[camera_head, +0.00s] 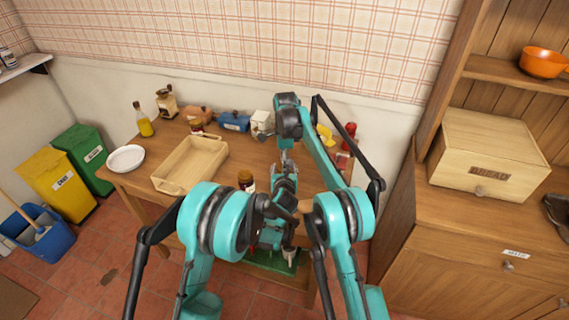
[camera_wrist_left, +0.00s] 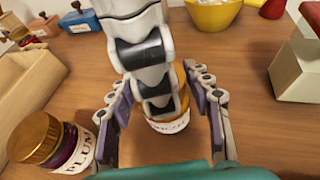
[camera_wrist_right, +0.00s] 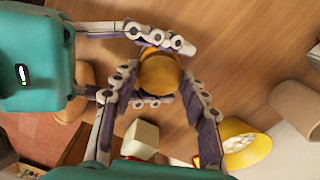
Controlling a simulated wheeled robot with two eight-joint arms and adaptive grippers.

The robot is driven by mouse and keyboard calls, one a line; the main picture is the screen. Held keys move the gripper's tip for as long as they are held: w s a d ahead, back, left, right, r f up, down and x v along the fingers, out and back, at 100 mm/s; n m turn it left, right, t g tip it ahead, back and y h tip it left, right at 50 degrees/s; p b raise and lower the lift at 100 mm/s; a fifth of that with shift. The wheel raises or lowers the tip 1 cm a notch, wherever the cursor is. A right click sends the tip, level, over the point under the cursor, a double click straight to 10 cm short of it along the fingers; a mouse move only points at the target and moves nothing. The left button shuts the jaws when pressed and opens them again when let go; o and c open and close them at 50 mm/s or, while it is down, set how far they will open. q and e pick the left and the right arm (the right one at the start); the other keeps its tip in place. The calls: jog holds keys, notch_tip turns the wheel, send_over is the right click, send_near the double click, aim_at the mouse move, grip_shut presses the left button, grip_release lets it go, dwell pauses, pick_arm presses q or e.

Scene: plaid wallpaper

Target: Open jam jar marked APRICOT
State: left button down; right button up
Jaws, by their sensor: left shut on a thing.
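The jam jar with a gold lid (camera_wrist_right: 158,72) stands on the wooden table. In the left wrist view its white label (camera_wrist_left: 170,123) shows only some letters, which fit APRICOT. My left gripper (camera_wrist_left: 168,100) is shut on the jar, with a finger on each side. My right gripper (camera_wrist_right: 159,80) comes down from above, its fingers open on either side of the lid; contact is unclear. In the head view my right gripper (camera_head: 285,168) and arms hide this jar. A second jar with a gold lid, labelled PLUM (camera_wrist_left: 72,148), stands to its left.
Another jar (camera_head: 197,127), a blue box (camera_head: 236,121) and a yellow bowl (camera_wrist_left: 213,14) stand toward the back. A pale box (camera_wrist_left: 300,72) is on the right.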

jog(key=shift+s+n, duration=0.1)
jog(key=shift+n, duration=1.6)
jog(key=o, duration=1.3)
